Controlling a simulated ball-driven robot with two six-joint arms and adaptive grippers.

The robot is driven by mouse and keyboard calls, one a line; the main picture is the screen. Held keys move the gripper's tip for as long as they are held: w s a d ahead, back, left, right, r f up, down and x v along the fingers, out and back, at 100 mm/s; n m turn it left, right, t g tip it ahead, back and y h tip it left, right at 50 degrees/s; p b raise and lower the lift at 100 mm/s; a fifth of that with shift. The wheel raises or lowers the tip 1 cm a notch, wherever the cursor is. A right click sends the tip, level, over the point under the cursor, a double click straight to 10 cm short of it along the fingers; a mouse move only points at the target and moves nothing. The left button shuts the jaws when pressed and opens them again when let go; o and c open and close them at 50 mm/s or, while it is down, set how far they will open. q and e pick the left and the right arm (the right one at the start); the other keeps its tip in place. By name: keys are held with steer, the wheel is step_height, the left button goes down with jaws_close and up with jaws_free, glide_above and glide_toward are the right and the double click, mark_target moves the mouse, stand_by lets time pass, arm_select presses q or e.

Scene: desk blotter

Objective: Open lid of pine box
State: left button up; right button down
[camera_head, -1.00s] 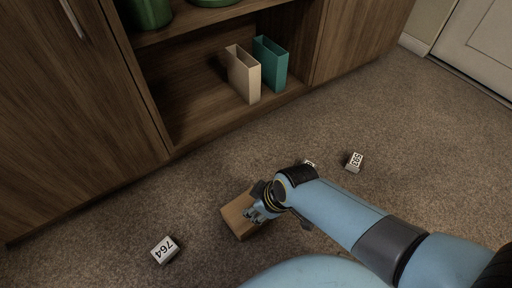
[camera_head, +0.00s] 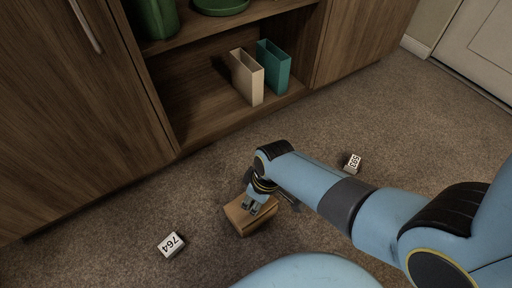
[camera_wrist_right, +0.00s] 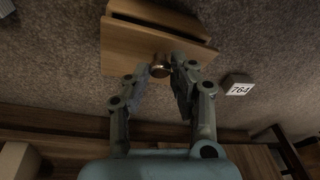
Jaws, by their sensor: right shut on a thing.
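The pine box (camera_head: 252,230) sits on the carpet below the shelf unit. My left gripper is not in view.
A block marked 764 (camera_head: 171,244) lies left of the box, and another numbered block (camera_head: 353,163) lies to the right. The cabinet's lower shelf holds a beige holder (camera_head: 247,78) and a teal holder (camera_head: 273,66).

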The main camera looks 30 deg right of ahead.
steer(key=shift+w+r+g+p, duration=0.3)
steer(key=shift+w, duration=0.05)
steer(key=shift+w+r+g, duration=0.25)
steer(key=shift+w+g, duration=0.1)
steer(key=shift+g, duration=0.15)
steer(key=shift+w+a+r+g, duration=0.1)
steer(key=shift+w+g, duration=0.25)
steer(key=shift+g, duration=0.25)
steer(key=shift+w+r+g, duration=0.15)
steer(key=shift+w+g, duration=0.15)
steer(key=shift+g, duration=0.2)
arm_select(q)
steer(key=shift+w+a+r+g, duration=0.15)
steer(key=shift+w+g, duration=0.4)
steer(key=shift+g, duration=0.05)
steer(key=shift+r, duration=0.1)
arm_select(e)
steer(key=shift+g, duration=0.3)
